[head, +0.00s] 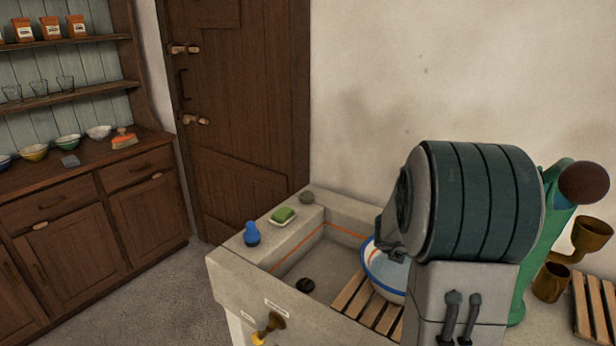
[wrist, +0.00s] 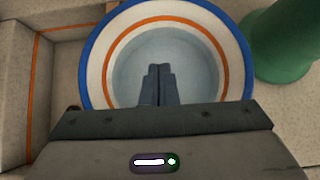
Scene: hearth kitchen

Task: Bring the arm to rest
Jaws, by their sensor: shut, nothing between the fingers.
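My gripper (wrist: 158,84) is shut and empty in the wrist view. Its fingertips point over the inside of a white basin (wrist: 94,55) with a blue rim and an orange band. I cannot tell how high the fingers are above the basin's bottom. In the head view my arm covers the gripper and the right side of the basin (head: 377,272). The basin sits at the right part of a stone sink (head: 232,277), by a slatted wooden rack (head: 366,306).
A green object (wrist: 283,40) stands close to the basin's right; in the head view it (head: 533,258) is partly behind my arm. A blue bottle (head: 252,234) and a dish with a green sponge (head: 283,214) stand on the sink's left ledge. Brown cups (head: 592,234) are at far right.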

